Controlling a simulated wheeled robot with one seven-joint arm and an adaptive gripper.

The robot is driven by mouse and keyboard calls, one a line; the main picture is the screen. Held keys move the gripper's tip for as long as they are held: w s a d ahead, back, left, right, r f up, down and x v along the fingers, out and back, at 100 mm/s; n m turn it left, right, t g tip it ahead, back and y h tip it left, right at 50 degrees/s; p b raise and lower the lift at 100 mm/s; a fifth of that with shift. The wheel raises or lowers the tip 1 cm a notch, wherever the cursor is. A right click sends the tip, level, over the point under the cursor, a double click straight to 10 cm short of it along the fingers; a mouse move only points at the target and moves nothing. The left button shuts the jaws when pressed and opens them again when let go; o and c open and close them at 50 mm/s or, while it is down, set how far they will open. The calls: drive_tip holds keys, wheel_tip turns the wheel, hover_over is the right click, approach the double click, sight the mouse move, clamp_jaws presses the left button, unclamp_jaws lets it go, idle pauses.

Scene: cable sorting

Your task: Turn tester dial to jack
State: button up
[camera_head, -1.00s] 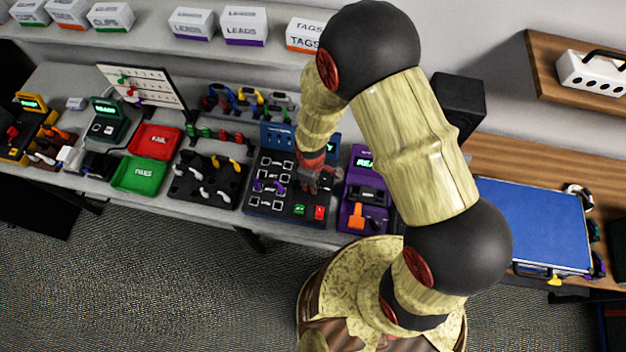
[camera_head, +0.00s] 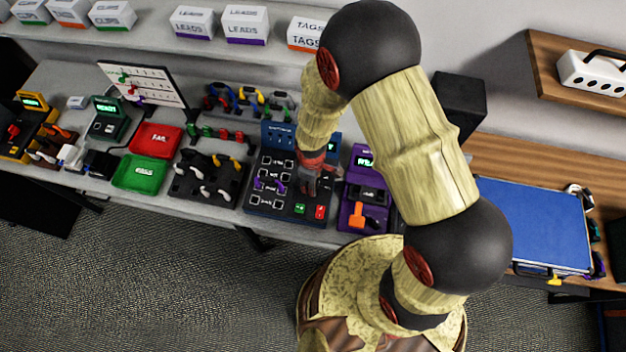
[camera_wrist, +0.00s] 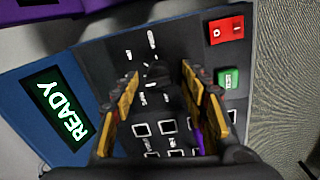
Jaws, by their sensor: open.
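The tester is a dark panel with a blue housing (camera_wrist: 35,125) and a lit READY screen (camera_wrist: 58,115) in the wrist view. In the head view its panel (camera_head: 262,205) lies below my gripper (camera_head: 317,183). The dark dial (camera_wrist: 156,74) sits among white marks and small labels, which are too blurred to read for certain. My gripper (camera_wrist: 160,75) is open, its two yellow-edged fingers on either side of the dial. I cannot tell whether they touch it. The palm hides part of the panel.
A red switch (camera_wrist: 226,29) and a green button (camera_wrist: 229,78) lie on the panel close to the right finger. A purple device (camera_head: 356,190) stands right of the tester. A black cable rack (camera_head: 207,181) stands left of it. Square sockets and a purple plug lie below the dial.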

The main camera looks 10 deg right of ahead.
drive_tip(key=shift+r, duration=0.1)
wheel_tip(320, 180, up, 12)
drive_tip(key=shift+s+a, duration=0.2)
drive_tip(key=shift+s, duration=0.1)
idle(0.7)
drive_tip(key=s+d+r+m+t+b, duration=0.5)
drive_tip(key=s+d+r+m+b, duration=0.6)
drive_tip(key=r+b, duration=0.3)
drive_tip(key=d+b, duration=0.1)
drive_tip(key=b, duration=0.2)
drive_tip(key=shift+s+d+r+m, duration=0.25)
drive_tip(key=shift+d+m, duration=0.1)
drive_tip(key=shift+m, duration=0.05)
